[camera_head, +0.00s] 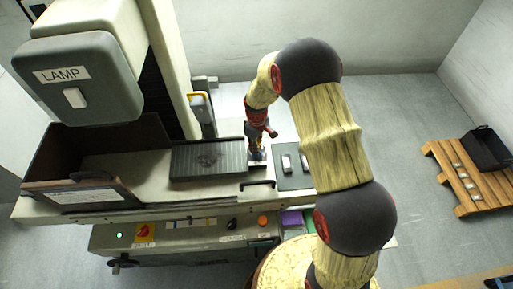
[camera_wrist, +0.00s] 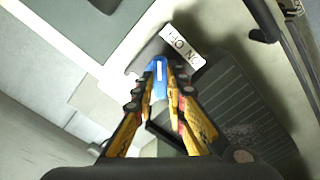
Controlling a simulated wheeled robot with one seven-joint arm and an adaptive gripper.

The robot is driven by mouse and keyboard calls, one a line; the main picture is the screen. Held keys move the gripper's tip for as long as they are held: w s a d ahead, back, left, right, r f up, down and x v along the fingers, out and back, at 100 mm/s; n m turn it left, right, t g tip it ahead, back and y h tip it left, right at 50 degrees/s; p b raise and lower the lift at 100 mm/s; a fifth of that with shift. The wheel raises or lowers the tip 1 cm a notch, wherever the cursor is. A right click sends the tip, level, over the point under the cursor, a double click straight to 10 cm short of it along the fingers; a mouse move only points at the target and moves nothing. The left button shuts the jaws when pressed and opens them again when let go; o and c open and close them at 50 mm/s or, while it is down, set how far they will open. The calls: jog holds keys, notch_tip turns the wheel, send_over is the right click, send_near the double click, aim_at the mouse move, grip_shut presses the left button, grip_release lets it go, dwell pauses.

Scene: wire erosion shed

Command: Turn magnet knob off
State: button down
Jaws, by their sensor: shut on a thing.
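In the wrist view, a blue knob (camera_wrist: 160,64) with a white line on its top sits between my fingertips. The line runs nearly up and down in the picture. A white ON/OFF label (camera_wrist: 182,46) lies just beyond the knob to the upper right. My gripper (camera_wrist: 161,80) is shut on the knob. In the head view, my gripper (camera_head: 257,153) reaches down at the right end of the dark ribbed plate (camera_head: 208,170), and the knob cannot be made out there. The ribbed plate also shows in the wrist view (camera_wrist: 240,105).
A grey LAMP housing (camera_head: 80,80) overhangs the machine's left side. A wooden pallet with a black bin (camera_head: 487,150) is far right.

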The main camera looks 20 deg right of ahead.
jog(key=c, duration=1.9)
grip_release()
jog(key=shift+o, duration=0.5)
jog(key=shift+r, duration=0.15)
notch_tip(320, 180, up, 12)
jog(key=shift+f, duration=0.2)
